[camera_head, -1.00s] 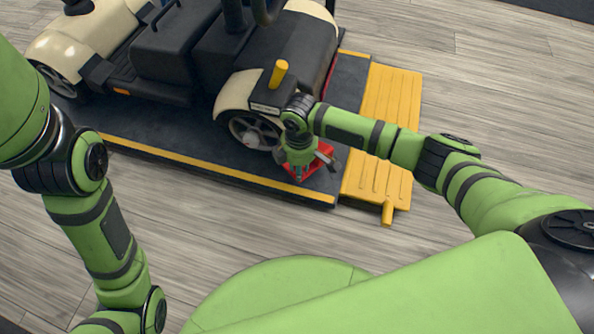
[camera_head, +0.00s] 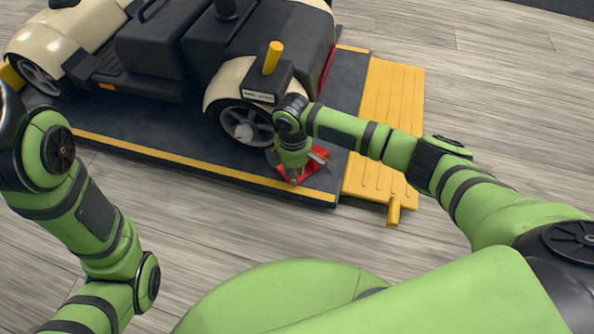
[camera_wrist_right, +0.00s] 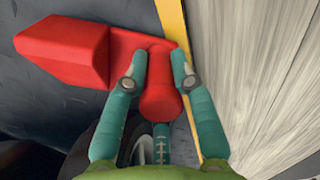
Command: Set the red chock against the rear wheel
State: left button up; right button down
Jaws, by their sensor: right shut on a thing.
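The red chock (camera_head: 318,165) is low over or on the dark platform (camera_head: 190,157), just right of the cream scooter's near wheel (camera_head: 243,126). In the right wrist view the chock (camera_wrist_right: 65,50) shows a wedge block, a flat plate and a round-ended handle. My right gripper (camera_head: 293,180) is shut on that handle, with teal fingers on both sides of it (camera_wrist_right: 160,62). A little of a wheel (camera_wrist_right: 140,148) shows at the bottom of that view. I cannot tell whether chock and wheel touch. My left arm enters at left; its gripper is out of frame.
The scooter (camera_head: 180,50) stands on the platform, which has a yellow edge stripe. A yellow ramp (camera_head: 385,130) adjoins the platform at right. A yellow piece (camera_head: 10,75) shows by the far-left wheel. Wood-look floor (camera_head: 490,100) is clear beyond the ramp.

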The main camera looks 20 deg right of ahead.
jog(key=shift+w+a+f, duration=0.15)
jog(key=shift+a+f, duration=0.05)
jog(key=shift+a, duration=0.05)
dwell(0.4)
jog(key=shift+w+a+f+b, duration=0.15)
jog(key=shift+w+a+b, duration=0.4)
jog(key=shift+a, duration=0.45)
jog(key=shift+w+a+f+b, duration=0.15)
jog(key=shift+w+a+b, duration=0.15)
jog(key=shift+w+a, duration=0.5)
dwell(0.4)
